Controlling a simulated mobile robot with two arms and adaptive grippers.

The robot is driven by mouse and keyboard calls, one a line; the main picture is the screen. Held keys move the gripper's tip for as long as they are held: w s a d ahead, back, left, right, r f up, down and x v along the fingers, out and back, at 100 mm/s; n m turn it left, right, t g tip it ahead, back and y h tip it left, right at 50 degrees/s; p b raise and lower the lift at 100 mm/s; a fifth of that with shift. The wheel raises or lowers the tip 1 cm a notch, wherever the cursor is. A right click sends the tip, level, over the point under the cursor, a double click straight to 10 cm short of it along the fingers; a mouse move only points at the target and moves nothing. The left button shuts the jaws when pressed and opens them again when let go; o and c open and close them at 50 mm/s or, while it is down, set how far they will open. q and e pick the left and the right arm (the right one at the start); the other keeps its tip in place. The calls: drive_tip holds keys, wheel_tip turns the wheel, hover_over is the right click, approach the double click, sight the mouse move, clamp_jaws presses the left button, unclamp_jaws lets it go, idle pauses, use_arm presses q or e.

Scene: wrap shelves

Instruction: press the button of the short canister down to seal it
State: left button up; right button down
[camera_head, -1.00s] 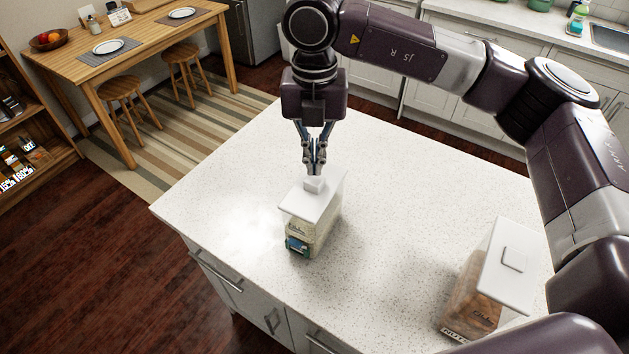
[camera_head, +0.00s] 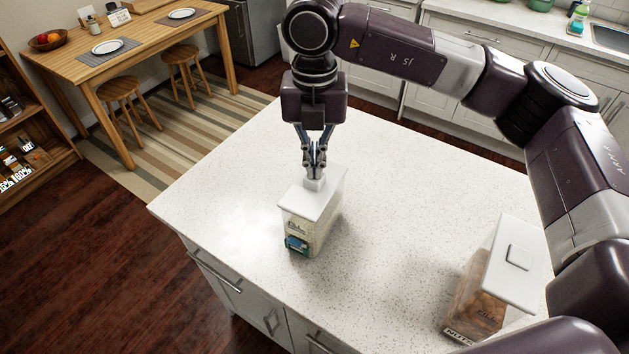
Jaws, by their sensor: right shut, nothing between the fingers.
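The short canister (camera_head: 297,232) stands upright on the white speckled counter in the head view. It has clear sides, pale contents and a blue-green label low on its front. Its white lid (camera_head: 308,205) is on top, and a small square white button (camera_head: 315,184) stands up from the lid's middle. My right gripper (camera_head: 315,174) points straight down with its fingers shut and empty. Its fingertips are at the top of the button and appear to touch it; they hide part of it. My left gripper is not in view.
A larger canister of nuts (camera_head: 476,304) with a white lid stands at the counter's right front, near my right arm. The white counter (camera_head: 400,210) between the canisters is clear. A wooden dining table (camera_head: 150,35) and stools stand far behind at the left.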

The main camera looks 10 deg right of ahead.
drive_tip(key=shift+f+b, duration=1.15)
drive_tip(key=shift+f, duration=0.25)
drive_tip(key=shift+r, duration=0.1)
drive_tip(key=shift+r+p, duration=1.85)
drive_tip(key=shift+r, duration=1.9)
